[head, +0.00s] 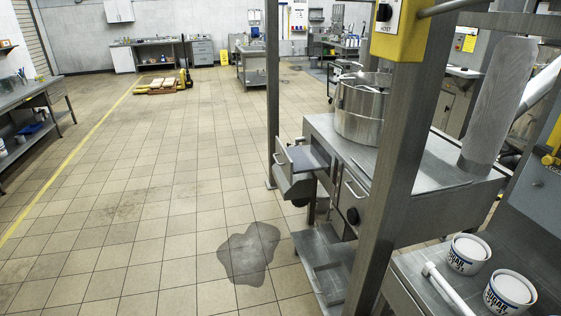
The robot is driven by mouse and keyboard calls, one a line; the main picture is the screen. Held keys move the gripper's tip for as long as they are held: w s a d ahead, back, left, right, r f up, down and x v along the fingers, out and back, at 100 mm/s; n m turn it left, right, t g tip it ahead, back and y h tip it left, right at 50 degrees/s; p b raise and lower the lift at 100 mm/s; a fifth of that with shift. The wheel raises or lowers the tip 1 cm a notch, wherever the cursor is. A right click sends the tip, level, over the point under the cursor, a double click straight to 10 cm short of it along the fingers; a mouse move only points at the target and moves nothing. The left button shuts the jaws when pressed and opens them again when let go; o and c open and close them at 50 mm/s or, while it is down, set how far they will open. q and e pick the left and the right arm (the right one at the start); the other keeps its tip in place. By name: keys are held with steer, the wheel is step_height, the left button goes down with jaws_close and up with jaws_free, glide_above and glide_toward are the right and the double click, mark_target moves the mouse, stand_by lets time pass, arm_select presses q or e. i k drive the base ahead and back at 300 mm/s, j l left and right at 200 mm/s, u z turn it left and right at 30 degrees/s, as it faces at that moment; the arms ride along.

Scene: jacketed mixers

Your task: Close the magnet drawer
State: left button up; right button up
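A grey metal drawer (294,185) stands pulled out to the left from under the steel bench (400,158), in the middle right of the head view. Its front has a bar handle and faces left. The inside is mostly out of sight, and I cannot tell whether a magnet lies in it. A second front with a handle (354,187) sits nearer on the bench and looks shut. Neither of my grippers shows in this view.
A steel pot (362,108) stands on the bench. A steel post (402,150) with a yellow switch box (400,28) rises in front. Two white tubs (468,254) stand at lower right. A dark wet patch (249,253) lies on the tiles left of the bench; the floor beyond is open.

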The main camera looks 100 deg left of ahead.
mark_target(302, 157)
steer(key=u, duration=3.35)
steer(key=i+j+u, duration=0.1)
steer(key=u, duration=0.15)
steer(key=i+j+u, duration=0.2)
steer(key=i, duration=0.55)
steer(key=i+u, duration=0.25)
steer(key=i, duration=0.55)
